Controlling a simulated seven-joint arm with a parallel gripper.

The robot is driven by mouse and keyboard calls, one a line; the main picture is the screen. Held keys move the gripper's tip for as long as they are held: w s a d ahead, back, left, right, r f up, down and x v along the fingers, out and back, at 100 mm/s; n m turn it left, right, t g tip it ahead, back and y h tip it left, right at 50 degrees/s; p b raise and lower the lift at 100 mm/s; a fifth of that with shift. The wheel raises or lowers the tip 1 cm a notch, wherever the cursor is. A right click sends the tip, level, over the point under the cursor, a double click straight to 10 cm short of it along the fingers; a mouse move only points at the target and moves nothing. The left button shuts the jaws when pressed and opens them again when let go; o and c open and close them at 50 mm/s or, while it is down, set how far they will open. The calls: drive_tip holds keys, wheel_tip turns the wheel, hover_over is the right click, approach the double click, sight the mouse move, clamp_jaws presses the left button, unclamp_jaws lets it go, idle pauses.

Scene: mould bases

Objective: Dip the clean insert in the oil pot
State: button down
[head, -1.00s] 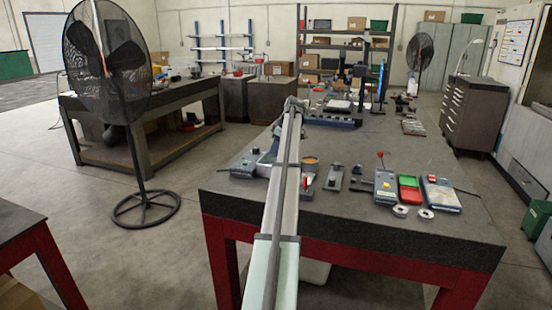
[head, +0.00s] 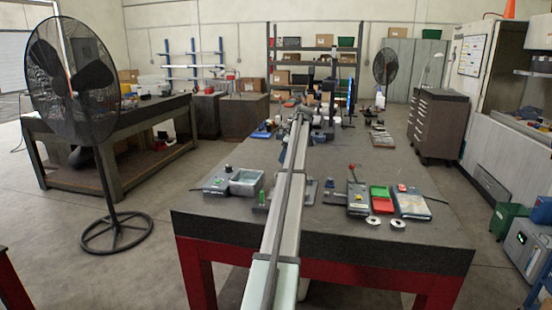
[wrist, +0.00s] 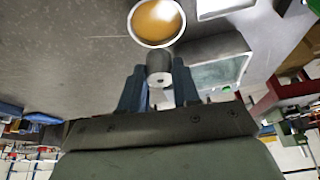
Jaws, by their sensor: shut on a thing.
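In the wrist view my gripper (wrist: 158,72) is shut on a short grey cylinder, the insert (wrist: 160,60), which shows between the two blue-grey fingertips. The oil pot (wrist: 134,20), a round pale-rimmed cup with amber oil, lies just beyond the insert in that view, with the insert's end close to the rim. I cannot tell the height gap between them. In the head view my arm runs up the middle and hides the pot, the insert and my fingers.
Right of my arm are a box with a red-knobbed lever (head: 357,198), a red and green tray (head: 381,205) and two pale rings. The bench front (head: 330,240) is mostly bare.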

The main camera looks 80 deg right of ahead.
drive_tip(key=shift+a+f+n, duration=0.1)
drive_tip(key=shift+a+n, duration=0.05)
drive_tip(key=shift+n, duration=0.15)
drive_tip(key=shift+f, duration=0.1)
drive_tip(key=shift+f, duration=4.2)
drive_tip(key=shift+f, duration=0.1)
drive_tip(key=shift+r, duration=3.6)
